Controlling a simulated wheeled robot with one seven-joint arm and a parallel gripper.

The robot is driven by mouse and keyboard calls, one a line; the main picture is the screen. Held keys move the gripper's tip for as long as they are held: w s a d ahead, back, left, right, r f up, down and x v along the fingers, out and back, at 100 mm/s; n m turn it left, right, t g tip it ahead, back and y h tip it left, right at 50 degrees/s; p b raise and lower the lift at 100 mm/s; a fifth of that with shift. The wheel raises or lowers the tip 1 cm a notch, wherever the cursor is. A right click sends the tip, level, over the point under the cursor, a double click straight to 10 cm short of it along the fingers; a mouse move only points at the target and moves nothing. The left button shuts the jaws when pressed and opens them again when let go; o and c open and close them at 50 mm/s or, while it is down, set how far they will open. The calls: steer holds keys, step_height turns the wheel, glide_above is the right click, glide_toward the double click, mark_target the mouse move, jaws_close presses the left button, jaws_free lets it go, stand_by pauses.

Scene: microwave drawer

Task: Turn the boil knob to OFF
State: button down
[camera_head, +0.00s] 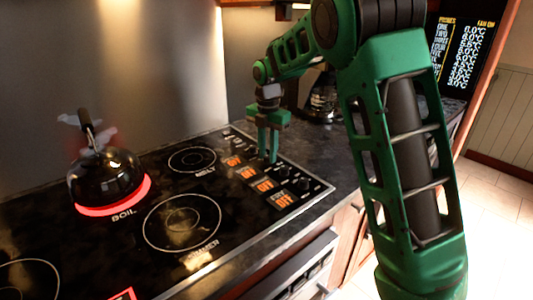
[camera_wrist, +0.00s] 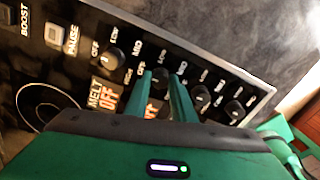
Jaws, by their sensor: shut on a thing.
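My gripper (camera_head: 268,148) reaches down to the row of knobs on the stove's control strip. In the wrist view its two green fingers (camera_wrist: 161,82) are closed around a dark knob, mostly hidden between them. This knob is second from the left, just right of the knob (camera_wrist: 113,57) by the MELT display (camera_wrist: 107,96). The held knob's own label and pointer are hard to read. In the head view the burner marked BOIL (camera_head: 144,193) glows red under a dark kettle (camera_head: 106,178). Orange OFF displays (camera_head: 264,185) line the strip.
Two more knobs (camera_wrist: 200,97) (camera_wrist: 233,111) stand close to the right of my fingers. Unlit burner rings (camera_head: 182,222) lie on the black cooktop. A dark countertop (camera_head: 315,145) is behind the strip, and a drawer front with a handle is below the cooktop's front edge.

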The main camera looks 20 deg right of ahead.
mark_target(268, 155)
steer(key=shift+w+r, duration=0.15)
steer(key=shift+w, duration=0.05)
steer(key=c, duration=1.6)
jaws_free()
steer(key=shift+o, duration=0.4)
steer(key=shift+s, duration=0.1)
step_height(268, 155, up, 10)
steer(key=shift+r, duration=0.25)
